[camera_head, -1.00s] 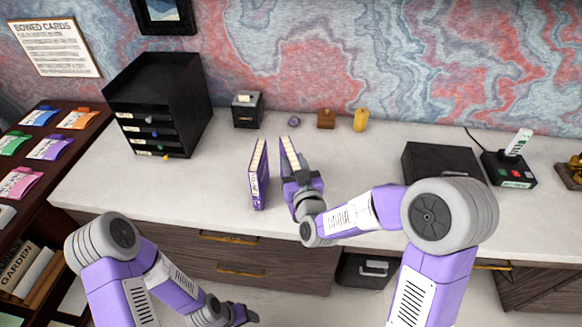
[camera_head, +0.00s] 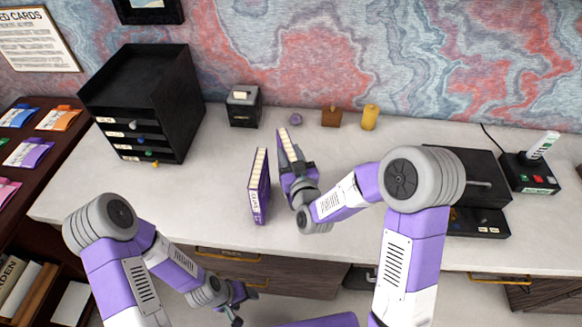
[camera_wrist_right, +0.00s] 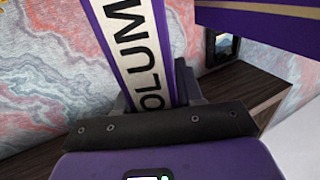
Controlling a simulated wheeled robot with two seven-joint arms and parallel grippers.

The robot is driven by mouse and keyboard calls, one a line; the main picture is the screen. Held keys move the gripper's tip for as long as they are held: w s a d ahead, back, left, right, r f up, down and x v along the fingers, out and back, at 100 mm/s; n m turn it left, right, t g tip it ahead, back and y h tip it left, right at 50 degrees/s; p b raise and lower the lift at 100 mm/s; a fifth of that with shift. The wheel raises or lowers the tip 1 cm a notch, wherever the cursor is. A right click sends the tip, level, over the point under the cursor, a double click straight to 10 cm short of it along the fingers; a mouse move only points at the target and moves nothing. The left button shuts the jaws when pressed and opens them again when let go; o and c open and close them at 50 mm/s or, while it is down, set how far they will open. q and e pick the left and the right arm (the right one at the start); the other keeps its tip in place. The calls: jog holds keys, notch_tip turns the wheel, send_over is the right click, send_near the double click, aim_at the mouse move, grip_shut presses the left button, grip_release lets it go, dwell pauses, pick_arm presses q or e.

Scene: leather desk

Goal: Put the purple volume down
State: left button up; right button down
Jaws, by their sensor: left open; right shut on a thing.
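A purple volume (camera_head: 285,144) with pale page edges is held upright in my right gripper (camera_head: 295,170), over the middle of the desk. In the right wrist view its white spine (camera_wrist_right: 128,40) with black letters rises between the fingers. I cannot tell whether its bottom touches the desk. A second purple volume (camera_head: 259,190) stands upright on the desk, just left of the held one, with a small gap between them. A purple edge (camera_wrist_right: 265,24) crosses the top right of the wrist view. My left gripper (camera_head: 238,303) is open and empty, low before the desk front.
A black drawer unit (camera_head: 148,105) stands at the back left. A small black box (camera_head: 243,106), a purple lump (camera_head: 295,118), a brown block (camera_head: 331,118) and a yellow cylinder (camera_head: 369,117) line the back. A black case (camera_head: 470,170) is right. White desk surface (camera_head: 190,200) is clear left of the volumes.

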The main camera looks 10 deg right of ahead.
jog(key=shift+w+f+b, duration=0.1)
jog(key=shift+f+b, duration=0.3)
jog(key=shift+f, duration=1.5)
jog(key=shift+f+b, duration=0.25)
jog(key=shift+b, duration=0.05)
jog(key=c, duration=0.7)
grip_release()
jog(key=shift+r, duration=0.1)
